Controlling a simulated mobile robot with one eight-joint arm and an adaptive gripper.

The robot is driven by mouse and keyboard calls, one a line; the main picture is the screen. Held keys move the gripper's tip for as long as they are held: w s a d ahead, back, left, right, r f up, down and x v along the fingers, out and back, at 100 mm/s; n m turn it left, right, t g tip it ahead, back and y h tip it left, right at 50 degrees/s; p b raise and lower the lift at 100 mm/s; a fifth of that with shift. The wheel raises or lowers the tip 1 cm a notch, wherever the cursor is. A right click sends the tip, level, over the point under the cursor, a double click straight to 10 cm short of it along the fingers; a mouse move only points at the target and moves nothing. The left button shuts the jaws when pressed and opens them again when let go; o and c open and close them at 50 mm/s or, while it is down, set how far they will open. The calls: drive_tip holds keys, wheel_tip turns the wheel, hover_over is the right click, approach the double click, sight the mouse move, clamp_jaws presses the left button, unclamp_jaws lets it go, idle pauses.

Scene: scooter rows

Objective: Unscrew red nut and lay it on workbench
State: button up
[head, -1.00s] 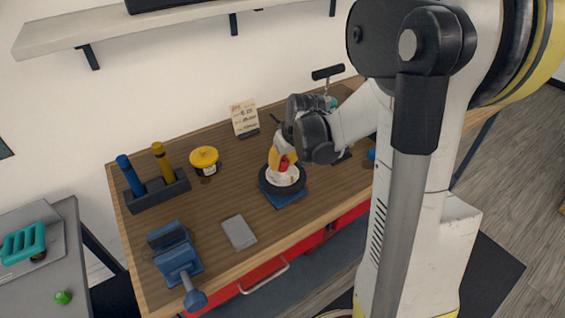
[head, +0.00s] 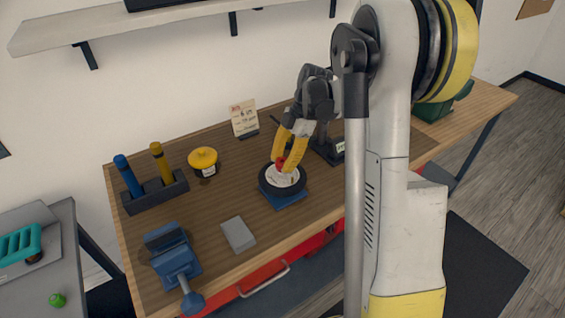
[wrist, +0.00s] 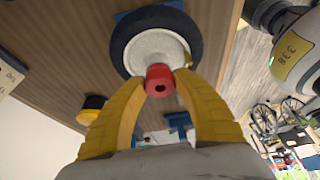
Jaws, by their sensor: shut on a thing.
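In the head view the red nut (head: 280,162) shows at the tips of my gripper (head: 286,158), over the middle of a small wheel (head: 284,186). The wheel has a black tyre and a pale hub and lies on a blue base (head: 290,202). My gripper is shut on the nut. I cannot tell whether the nut still touches the hub. The workbench (head: 232,188) has a brown wooden top.
A yellow-lidded jar (head: 203,160), a holder with two handles (head: 155,192) and a price card (head: 244,120) stand farther back. Bare wood lies between jar and wheel.

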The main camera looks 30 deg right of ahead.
drive_tip(key=o, duration=1.2)
drive_tip(key=v, duration=1.2)
drive_tip(key=m+t+h+p, duration=0.1)
drive_tip(key=m+h, duration=0.1)
drive_tip(key=m, duration=0.5)
drive_tip(key=m+t+h+p, duration=0.1)
drive_tip(key=m+t+h, duration=0.1)
drive_tip(key=m, duration=0.5)
drive_tip(key=m+t+h+p, duration=0.1)
drive_tip(key=m+h, duration=0.1)
drive_tip(key=m, duration=0.6)
